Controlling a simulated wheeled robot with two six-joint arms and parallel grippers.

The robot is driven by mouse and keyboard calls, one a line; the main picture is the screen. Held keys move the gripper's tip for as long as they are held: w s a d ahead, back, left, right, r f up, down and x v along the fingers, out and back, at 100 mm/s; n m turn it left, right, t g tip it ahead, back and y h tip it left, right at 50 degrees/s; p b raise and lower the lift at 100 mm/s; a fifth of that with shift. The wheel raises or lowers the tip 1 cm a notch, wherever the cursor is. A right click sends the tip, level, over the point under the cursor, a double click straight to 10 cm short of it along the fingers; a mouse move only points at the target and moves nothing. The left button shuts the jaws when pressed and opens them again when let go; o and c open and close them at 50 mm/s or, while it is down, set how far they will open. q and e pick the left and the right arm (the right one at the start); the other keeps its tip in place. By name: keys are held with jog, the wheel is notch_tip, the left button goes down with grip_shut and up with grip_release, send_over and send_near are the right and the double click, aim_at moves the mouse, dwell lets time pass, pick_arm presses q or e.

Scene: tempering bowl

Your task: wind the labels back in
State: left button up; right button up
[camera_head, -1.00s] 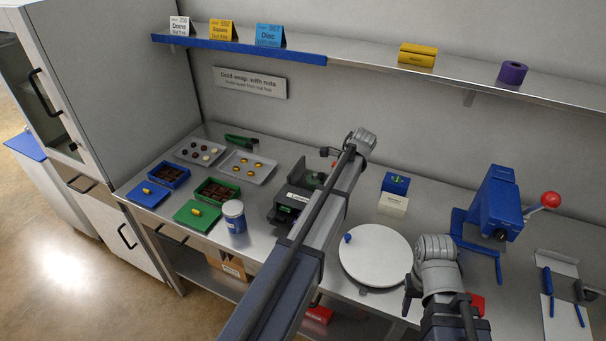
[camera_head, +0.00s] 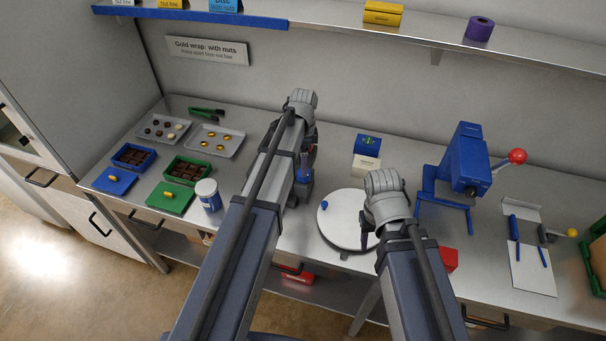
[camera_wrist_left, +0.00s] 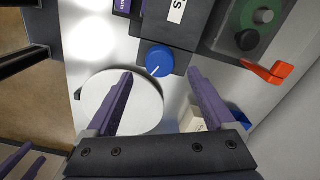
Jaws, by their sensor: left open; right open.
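The label machine (camera_wrist_left: 203,45) is a dark grey box with a white lettered strip, seen at the top of the left wrist view. A blue knob (camera_wrist_left: 159,60) with a white mark sits on its near face. My left gripper (camera_wrist_left: 160,74) is open, one finger on either side of the knob's line, with a gap to the knob on both sides. In the head view my left arm hides the machine, and its gripper (camera_head: 304,178) shows only in part. My right gripper (camera_head: 366,226) is over the white round turntable (camera_head: 340,222), its fingers mostly hidden by its wrist.
A blue press (camera_head: 467,165) with a red ball handle stands right of the turntable. A white box (camera_head: 366,165) and a blue box (camera_head: 368,145) stand behind it. Trays (camera_head: 215,140), chocolate crates and a blue-white tub (camera_head: 208,195) fill the left. An orange lever (camera_wrist_left: 268,73) juts beside the machine.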

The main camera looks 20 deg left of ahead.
pick_arm(q)
notch_tip(320, 180, down, 5)
jog(key=b, duration=0.4)
jog(key=shift+f, duration=0.1)
jog(key=shift+c, duration=0.4)
jog(key=c, duration=1.3)
